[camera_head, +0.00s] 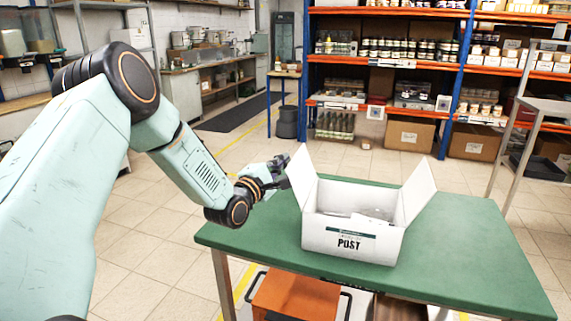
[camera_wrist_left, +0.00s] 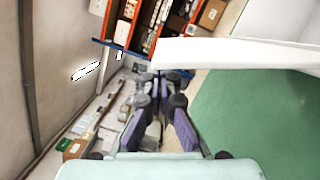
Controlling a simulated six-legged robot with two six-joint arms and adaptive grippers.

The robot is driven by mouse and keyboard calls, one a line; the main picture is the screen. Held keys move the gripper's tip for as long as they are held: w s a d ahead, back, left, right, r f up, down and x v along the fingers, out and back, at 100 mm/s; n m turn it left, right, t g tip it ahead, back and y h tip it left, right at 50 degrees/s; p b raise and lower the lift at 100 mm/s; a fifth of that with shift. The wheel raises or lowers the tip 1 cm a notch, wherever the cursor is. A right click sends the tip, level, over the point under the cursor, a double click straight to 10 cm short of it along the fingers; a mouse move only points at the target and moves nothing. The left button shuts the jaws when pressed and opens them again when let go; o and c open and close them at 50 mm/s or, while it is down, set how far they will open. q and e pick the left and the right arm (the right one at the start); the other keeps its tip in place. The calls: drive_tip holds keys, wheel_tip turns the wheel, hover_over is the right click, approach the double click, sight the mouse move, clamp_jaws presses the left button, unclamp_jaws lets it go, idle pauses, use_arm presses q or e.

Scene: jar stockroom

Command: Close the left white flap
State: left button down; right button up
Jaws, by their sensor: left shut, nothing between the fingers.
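The white box (camera_head: 345,237) marked POST stands on the green table (camera_head: 455,250) in the head view. Its left white flap (camera_head: 301,177) stands up and leans slightly outward. Its right flap (camera_head: 416,190) stands open, tilted outward to the right. Pale contents show inside the box. My left gripper (camera_head: 281,164) is just left of the left flap, near its upper part; whether they touch I cannot tell. In the left wrist view the left gripper (camera_wrist_left: 163,95) is shut and empty, with the white flap (camera_wrist_left: 230,53) beyond and to the right. My right gripper is not in view.
An orange crate (camera_head: 296,296) stands under the table. Shelves with orange beams (camera_head: 385,60) hold jars and boxes at the back. A metal rack (camera_head: 533,115) stands at the right. The tabletop right of the box is clear.

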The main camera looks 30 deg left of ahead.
use_arm(q)
drive_tip(key=shift+w+d+r, duration=0.1)
drive_tip(key=shift+d+r, duration=0.15)
drive_tip(key=shift+d, duration=0.35)
